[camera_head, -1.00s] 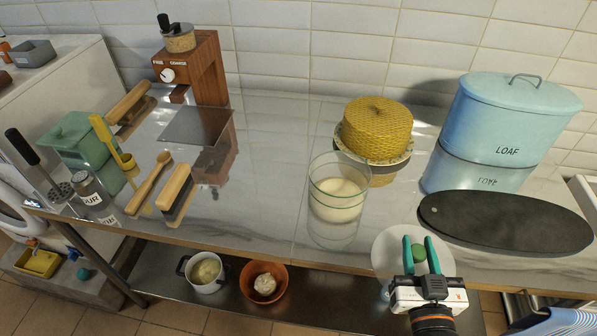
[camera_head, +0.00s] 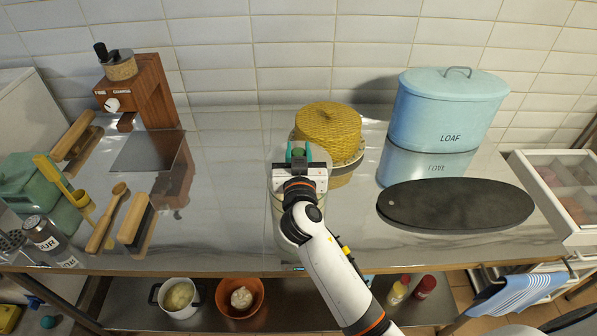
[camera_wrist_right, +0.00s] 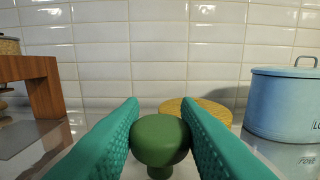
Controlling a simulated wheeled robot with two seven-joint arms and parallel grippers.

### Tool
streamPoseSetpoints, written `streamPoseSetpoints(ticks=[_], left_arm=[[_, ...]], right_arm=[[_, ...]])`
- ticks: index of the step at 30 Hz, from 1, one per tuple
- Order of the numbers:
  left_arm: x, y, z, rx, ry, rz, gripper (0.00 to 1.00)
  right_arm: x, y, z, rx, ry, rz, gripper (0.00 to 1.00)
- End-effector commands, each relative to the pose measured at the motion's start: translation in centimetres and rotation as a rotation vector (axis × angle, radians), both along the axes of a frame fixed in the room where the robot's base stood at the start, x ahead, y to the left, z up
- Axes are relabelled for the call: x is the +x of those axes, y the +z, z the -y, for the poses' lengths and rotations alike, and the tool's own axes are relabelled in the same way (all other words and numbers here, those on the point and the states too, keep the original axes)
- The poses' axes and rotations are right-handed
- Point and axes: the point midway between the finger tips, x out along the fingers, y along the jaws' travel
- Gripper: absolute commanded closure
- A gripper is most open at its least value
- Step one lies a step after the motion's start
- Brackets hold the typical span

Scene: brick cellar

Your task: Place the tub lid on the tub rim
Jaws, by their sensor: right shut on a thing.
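The tub (camera_head: 280,222) is clear glass with pale contents. It stands on the counter, mostly hidden behind my right wrist and arm. The tub lid (camera_head: 322,154) is a pale round disc with a green knob, also seen in the right wrist view (camera_wrist_right: 160,140). My right gripper (camera_head: 298,153) has its teal fingers shut on the knob, also in the right wrist view (camera_wrist_right: 160,137). The lid appears above the tub; its gap to the rim and its alignment are hidden. My left gripper is not in view.
A yellow woven dome (camera_head: 328,124) on a stand is close behind the lid. A blue LOAF bin (camera_head: 445,115) and a dark oval board (camera_head: 455,205) are to the right. Brushes and a wooden spoon (camera_head: 105,220) lie left. The counter between them and the tub is clear.

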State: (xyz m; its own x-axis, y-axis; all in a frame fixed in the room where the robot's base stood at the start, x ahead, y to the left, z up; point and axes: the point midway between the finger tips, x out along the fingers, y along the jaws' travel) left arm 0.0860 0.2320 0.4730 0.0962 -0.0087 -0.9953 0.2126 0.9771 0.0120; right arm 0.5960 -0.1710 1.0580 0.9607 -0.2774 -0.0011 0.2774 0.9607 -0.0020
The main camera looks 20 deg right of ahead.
Motion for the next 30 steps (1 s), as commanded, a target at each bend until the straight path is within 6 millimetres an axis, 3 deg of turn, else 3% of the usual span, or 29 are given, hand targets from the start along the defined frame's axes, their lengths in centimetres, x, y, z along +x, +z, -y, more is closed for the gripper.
streamPoseSetpoints(ticks=[12,24,25,28,30], left_arm=[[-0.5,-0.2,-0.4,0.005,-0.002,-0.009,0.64],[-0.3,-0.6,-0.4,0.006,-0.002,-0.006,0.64],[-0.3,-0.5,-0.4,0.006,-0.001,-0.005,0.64],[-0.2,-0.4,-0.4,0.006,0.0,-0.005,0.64],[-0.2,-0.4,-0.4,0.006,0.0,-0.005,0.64]], right_arm=[[0.0,-5.0,0.0,-0.001,0.002,0.001,0.94],[0.0,-5.7,0.0,0.001,0.002,0.003,0.94],[0.0,-5.5,0.0,0.001,0.001,0.002,0.66],[0.0,-5.5,0.0,0.001,0.001,0.002,0.49],[0.0,-5.5,0.0,0.001,0.001,0.002,0.49]])
